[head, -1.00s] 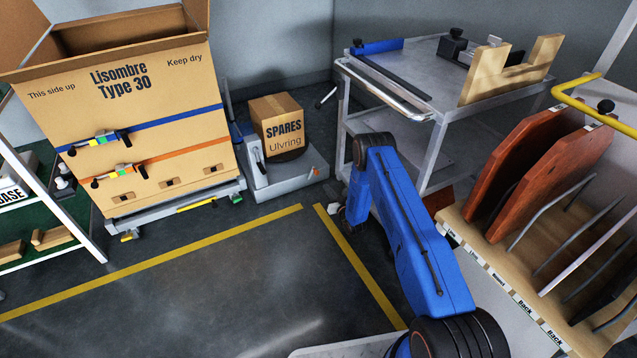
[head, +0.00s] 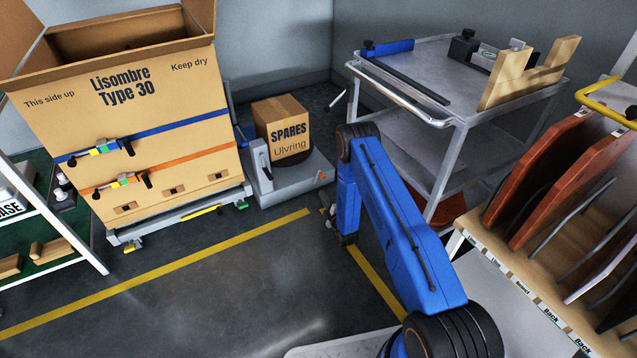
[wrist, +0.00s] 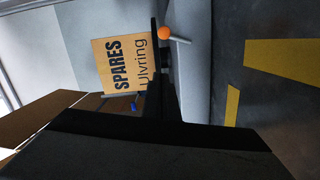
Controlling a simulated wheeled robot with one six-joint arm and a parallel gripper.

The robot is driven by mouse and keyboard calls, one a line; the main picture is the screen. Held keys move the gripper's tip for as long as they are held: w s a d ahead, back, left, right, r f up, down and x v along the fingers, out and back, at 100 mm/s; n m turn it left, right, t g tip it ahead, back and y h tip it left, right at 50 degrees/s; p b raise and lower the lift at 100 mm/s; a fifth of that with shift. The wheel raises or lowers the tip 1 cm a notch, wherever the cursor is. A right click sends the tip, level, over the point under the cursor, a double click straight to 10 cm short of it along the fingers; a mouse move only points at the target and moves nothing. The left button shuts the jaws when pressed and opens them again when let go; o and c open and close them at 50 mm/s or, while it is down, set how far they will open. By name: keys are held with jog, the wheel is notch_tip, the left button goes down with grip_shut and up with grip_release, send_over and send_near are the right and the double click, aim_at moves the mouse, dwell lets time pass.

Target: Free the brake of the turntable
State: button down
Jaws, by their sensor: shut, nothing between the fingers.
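The turntable is a low grey base (head: 292,185) with a dark round plate (head: 296,159) under the SPARES carton (head: 281,130). A small orange knob (head: 322,174) shows at the base's right front. In the wrist view, turned sideways, an orange ball (wrist: 165,33) sits on a short grey lever (wrist: 181,40) against the grey base (wrist: 195,75). My gripper (wrist: 167,90) is shut and empty. Its dark fingers point toward the turntable, and the orange ball appears just beyond them. I cannot tell whether they touch.
A large Lisombre carton (head: 140,130) on a wheeled base stands left of the turntable. A metal cart (head: 440,130) stands to the right, close to my arm. A rack with reddish panels (head: 540,180) is at far right. The floor in front, with yellow lines (head: 160,272), is clear.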

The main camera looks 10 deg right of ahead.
jog(key=w+d+f, duration=0.1)
jog(key=w, duration=1)
jog(key=shift+w+d+f, duration=0.15)
jog(key=shift+w+d, duration=0.05)
jog(key=shift+w, duration=0.05)
jog(key=shift+d, duration=0.1)
